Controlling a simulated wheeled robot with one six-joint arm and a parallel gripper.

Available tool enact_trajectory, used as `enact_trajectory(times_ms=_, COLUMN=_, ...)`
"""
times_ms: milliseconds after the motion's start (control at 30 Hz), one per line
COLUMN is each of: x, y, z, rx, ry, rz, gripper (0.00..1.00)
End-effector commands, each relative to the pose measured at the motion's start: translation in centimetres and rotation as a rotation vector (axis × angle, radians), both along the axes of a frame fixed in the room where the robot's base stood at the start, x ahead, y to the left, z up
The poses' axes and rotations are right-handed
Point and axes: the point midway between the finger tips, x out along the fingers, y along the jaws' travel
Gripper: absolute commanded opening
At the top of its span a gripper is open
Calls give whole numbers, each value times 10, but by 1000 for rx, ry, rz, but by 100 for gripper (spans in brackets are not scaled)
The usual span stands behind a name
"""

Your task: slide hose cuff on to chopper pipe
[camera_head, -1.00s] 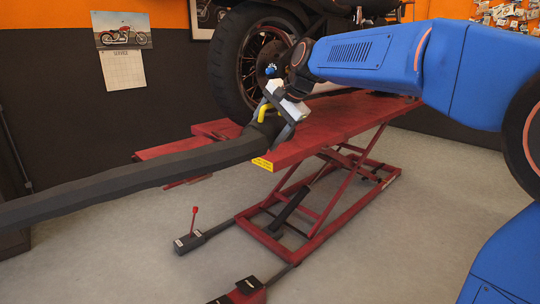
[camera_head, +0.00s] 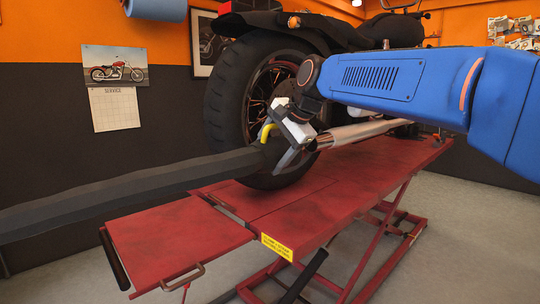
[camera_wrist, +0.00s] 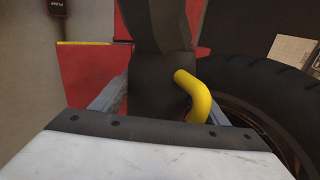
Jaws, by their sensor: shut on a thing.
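The hose cuff (camera_head: 273,153) is the dark end of a thick black hose (camera_head: 130,190) that runs in from the left edge. It carries a bent yellow handle (camera_head: 267,131). My gripper (camera_head: 286,153) is shut on the cuff and holds it above the red lift. The wrist view shows the cuff (camera_wrist: 160,80) between my fingers, with the yellow handle (camera_wrist: 198,98) to its right. The chrome chopper pipe (camera_head: 358,134) lies beyond my gripper, beside the rear wheel. Its near end shows just right of the gripper; the gap from the cuff mouth cannot be told.
The motorcycle's rear tyre (camera_head: 240,100) stands close behind my gripper and cuff. The red lift table (camera_head: 330,190) lies below, with a lower ramp (camera_head: 170,240) at its left end. A calendar (camera_head: 115,90) hangs on the wall. Open floor shows at right.

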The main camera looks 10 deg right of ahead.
Motion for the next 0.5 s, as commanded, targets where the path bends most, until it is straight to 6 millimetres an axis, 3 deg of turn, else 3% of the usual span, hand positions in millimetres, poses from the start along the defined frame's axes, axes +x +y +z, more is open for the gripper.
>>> enact_trajectory(times_ms=500, x=14, y=-20, z=1, rx=1, ry=-1, rz=-2, gripper=32)
